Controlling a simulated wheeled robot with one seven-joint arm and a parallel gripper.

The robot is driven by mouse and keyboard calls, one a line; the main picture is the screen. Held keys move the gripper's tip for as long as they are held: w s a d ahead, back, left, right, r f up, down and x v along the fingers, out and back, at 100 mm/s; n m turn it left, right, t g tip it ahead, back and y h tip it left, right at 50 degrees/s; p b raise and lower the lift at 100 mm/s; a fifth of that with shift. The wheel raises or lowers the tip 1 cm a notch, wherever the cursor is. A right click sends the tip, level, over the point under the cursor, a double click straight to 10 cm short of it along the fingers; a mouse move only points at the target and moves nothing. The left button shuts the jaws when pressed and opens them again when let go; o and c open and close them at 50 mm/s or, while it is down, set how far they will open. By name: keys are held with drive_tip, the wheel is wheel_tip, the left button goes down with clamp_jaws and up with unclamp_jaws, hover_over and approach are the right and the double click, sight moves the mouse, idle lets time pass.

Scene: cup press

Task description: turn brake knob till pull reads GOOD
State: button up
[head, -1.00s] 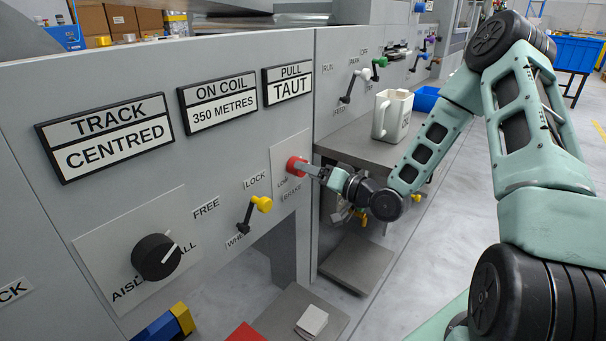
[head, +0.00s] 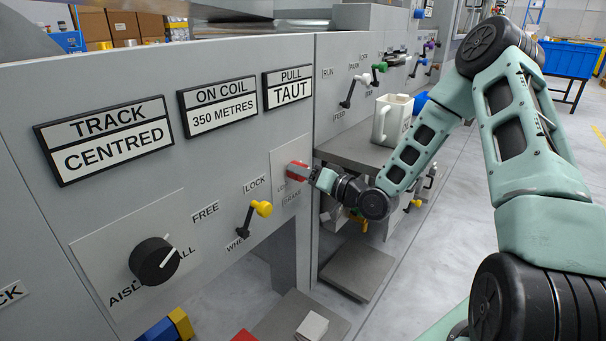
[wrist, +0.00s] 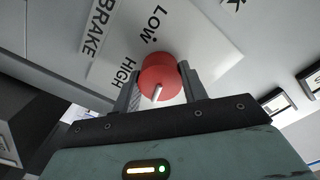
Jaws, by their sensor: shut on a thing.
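The red brake knob (head: 297,172) sits on a light plate on the grey machine front. It also shows in the wrist view (wrist: 160,76), with LOW and HIGH labels beside it and a pale pointer line at its lower edge in that picture. My gripper (head: 306,174) is shut on the knob, a finger on either side of it; the fingers also show in the wrist view (wrist: 160,88). The pull sign (head: 288,88) reads TAUT. The BRAKE label shows in the wrist view (wrist: 100,25).
The track sign (head: 105,139) reads CENTRED and the coil sign (head: 218,107) reads 350 METRES. A yellow-tipped lever (head: 260,208) and a black knob (head: 154,260) are left of my gripper. A white jug (head: 391,120) stands on a grey shelf to the right.

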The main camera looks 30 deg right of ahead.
drive_tip(key=shift+f+n+b, duration=0.1)
drive_tip(key=shift+n+b, duration=0.25)
drive_tip(key=shift+n, duration=2.45)
drive_tip(key=o, duration=1)
drive_tip(key=shift+c, duration=0.2)
drive_tip(key=p+v, duration=0.5)
drive_tip(key=v, duration=1.2)
drive_tip(key=shift+s, duration=0.25)
drive_tip(key=shift+w+n, duration=0.1)
drive_tip(key=shift+n, duration=0.2)
